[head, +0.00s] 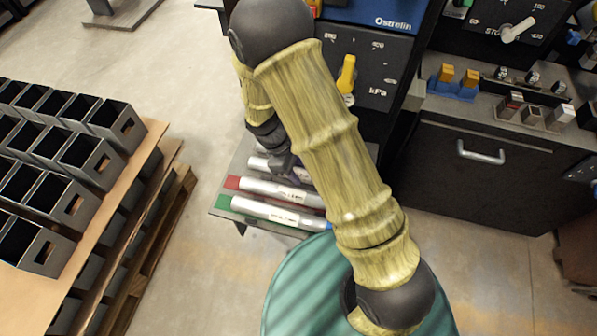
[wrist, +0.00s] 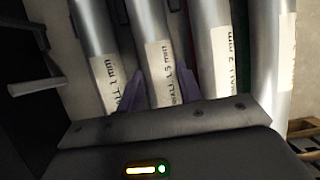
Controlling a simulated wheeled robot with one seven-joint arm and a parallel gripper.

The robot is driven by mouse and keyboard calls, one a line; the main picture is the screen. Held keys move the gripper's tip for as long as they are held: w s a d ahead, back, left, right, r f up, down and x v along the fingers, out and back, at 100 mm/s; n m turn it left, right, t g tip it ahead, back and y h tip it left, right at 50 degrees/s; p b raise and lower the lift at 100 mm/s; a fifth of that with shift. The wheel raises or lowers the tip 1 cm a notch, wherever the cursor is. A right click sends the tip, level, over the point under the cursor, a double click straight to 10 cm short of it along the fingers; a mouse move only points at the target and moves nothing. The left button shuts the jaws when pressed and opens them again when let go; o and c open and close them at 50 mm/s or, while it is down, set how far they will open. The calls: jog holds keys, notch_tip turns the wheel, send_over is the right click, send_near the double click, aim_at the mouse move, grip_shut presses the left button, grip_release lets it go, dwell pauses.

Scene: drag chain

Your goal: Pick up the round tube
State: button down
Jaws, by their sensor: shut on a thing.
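Several silvery round tubes with pale printed labels lie side by side on a grey shelf (head: 222,201). In the head view, one tube has a red end (head: 270,188) and the nearest has a green end (head: 262,209). My gripper (head: 287,168) is down at the tubes behind these two, partly hidden by my arm. In the wrist view, the purple fingers of my gripper (wrist: 160,85) straddle the second tube from the left (wrist: 148,25) at its label and are shut on it. Neighbouring tubes (wrist: 92,30) (wrist: 213,30) lie close on both sides. Whether the held tube is lifted cannot be told.
A pallet of open grey boxes (head: 85,150) stands at the left. A black panel with a yellow lever (head: 347,75) is just behind the shelf. A dark cabinet with a handle (head: 481,153) stands at the right. Bare floor lies between pallet and shelf.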

aim_at(296, 169)
jog(key=shift+r, duration=0.2)
notch_tip(296, 169, up, 10)
jog(key=shift+f+p, duration=0.15)
jog(key=shift+p, duration=0.9)
